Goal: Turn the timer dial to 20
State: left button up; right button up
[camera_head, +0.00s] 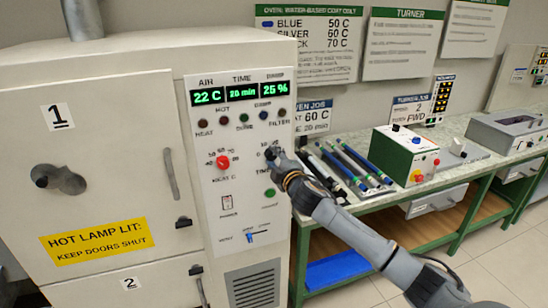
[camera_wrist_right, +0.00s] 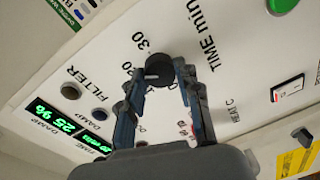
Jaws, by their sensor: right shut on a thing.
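The oven's control panel (camera_head: 230,180) is white, with a green display (camera_head: 240,93) that reads 22 C, 20 min and 25 %. The timer dial (camera_wrist_right: 159,70) is a dark round knob, with the numbers 20 and 30 and the words TIME min printed near it. My right gripper (camera_wrist_right: 160,72) is shut on the dial, one finger on each side. In the head view my right gripper (camera_head: 272,155) covers most of the dial. My left gripper is not in view.
A red temperature knob (camera_head: 223,162) sits left of the timer dial. A green button (camera_head: 270,192) and a blue vent slider (camera_head: 250,237) are below. A bench (camera_head: 460,160) with several rods and a green-white box (camera_head: 404,152) stands to the right.

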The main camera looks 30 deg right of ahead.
dwell(0.3)
jog(key=o, duration=1.1)
jog(key=shift+o, duration=0.2)
jog(key=v, duration=1.2)
jog(key=shift+f, duration=0.15)
